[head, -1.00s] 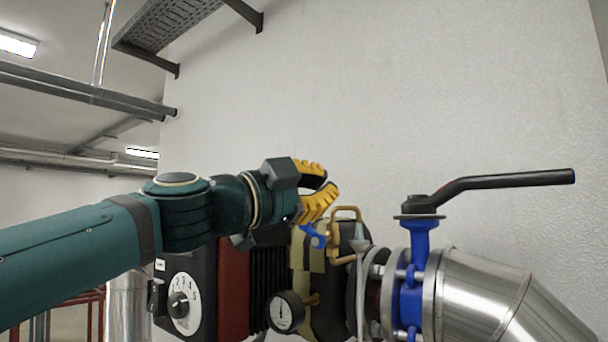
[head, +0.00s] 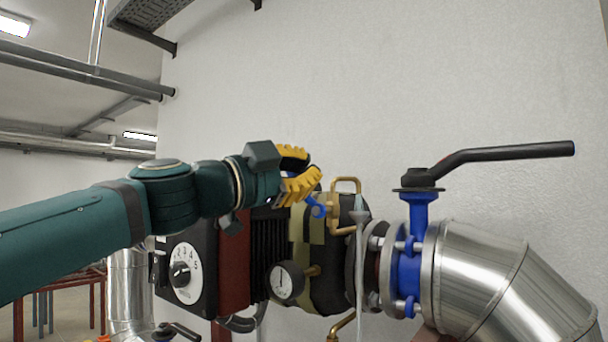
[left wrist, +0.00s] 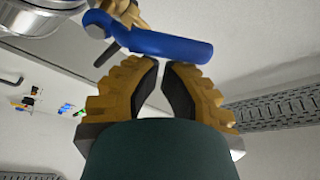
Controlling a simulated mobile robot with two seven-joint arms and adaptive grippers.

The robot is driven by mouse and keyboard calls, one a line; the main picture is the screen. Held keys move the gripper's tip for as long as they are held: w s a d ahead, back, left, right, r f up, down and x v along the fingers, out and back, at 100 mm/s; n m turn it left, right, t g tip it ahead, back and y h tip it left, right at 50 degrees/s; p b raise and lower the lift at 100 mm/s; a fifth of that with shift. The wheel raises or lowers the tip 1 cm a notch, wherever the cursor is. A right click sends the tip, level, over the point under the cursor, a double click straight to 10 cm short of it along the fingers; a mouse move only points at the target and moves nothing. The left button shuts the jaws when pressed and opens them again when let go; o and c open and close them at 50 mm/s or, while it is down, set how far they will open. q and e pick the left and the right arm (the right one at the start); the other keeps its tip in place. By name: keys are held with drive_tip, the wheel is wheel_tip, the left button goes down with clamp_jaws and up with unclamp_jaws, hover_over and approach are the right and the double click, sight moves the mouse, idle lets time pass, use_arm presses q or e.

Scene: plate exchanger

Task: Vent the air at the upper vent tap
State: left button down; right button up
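The upper vent tap (head: 345,187) is a bent brass pipe on top of the round machine body, with a short blue lever (head: 318,209) on its left. My left gripper (head: 312,168) has yellow ribbed fingers and is just above and left of the lever. In the left wrist view the blue lever (left wrist: 165,44) lies across, just beyond the fingertips (left wrist: 161,64), not between them. The fingertips are almost together with nothing held. Whether they touch the lever I cannot tell. My right gripper is not in view.
A pale funnel with a thin pipe (head: 359,250) stands below the tap's spout. To the right are a blue valve (head: 412,270) with a long black handle (head: 510,152) and a metal elbow pipe (head: 480,270). A gauge (head: 286,281) hangs below. The wall space above is free.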

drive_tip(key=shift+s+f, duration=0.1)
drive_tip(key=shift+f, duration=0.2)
